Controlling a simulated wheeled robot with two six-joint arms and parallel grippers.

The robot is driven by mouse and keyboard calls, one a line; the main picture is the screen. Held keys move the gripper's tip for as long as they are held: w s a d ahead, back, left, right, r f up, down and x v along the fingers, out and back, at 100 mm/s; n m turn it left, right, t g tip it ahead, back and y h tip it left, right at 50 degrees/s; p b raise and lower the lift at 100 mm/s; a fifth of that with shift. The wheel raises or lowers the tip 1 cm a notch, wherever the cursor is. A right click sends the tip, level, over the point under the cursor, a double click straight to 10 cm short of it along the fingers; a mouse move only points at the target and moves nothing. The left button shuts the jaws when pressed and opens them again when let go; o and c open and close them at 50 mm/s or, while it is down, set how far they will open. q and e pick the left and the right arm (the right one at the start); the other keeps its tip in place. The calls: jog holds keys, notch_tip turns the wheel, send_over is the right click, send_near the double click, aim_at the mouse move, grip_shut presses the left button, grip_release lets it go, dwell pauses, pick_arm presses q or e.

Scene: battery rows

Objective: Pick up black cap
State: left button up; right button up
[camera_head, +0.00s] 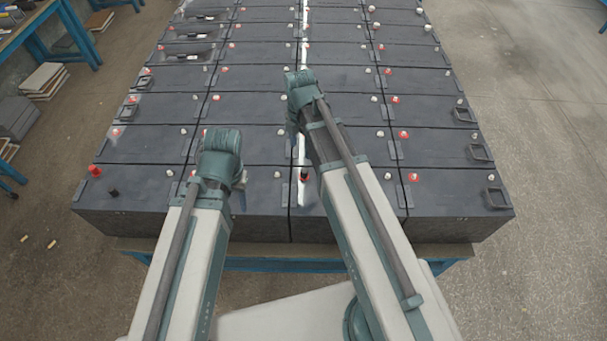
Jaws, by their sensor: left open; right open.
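A small black cap (113,191) sits on the front-left battery (140,190), close to its front edge, with a red cap (94,170) behind it to the left. Another small dark and red piece (304,175) shows near the front of the middle row, just left of my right forearm; its exact form is too small to tell. My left gripper (240,194) hangs over the front row, right of the black cap and apart from it, open and mostly hidden by its wrist. My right gripper (293,138) is over the middle rows, open, largely hidden beneath its wrist.
Rows of dark batteries with red and white terminals and side handles (496,198) fill the blue-framed table (300,264). A blue bench (30,30) stands at the upper left. The floor (540,120) on the right is clear.

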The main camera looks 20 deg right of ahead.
jog(key=b, duration=0.6)
send_over(304, 171)
jog(key=f, duration=0.4)
jog(key=a+f, duration=0.1)
jog(key=f, duration=0.2)
jog(key=shift+f, duration=0.1)
jog(key=f+b, duration=0.2)
jog(key=d+f+b, duration=0.1)
jog(key=f+b, duration=0.2)
jog(key=shift+w+f, duration=0.1)
grip_shut()
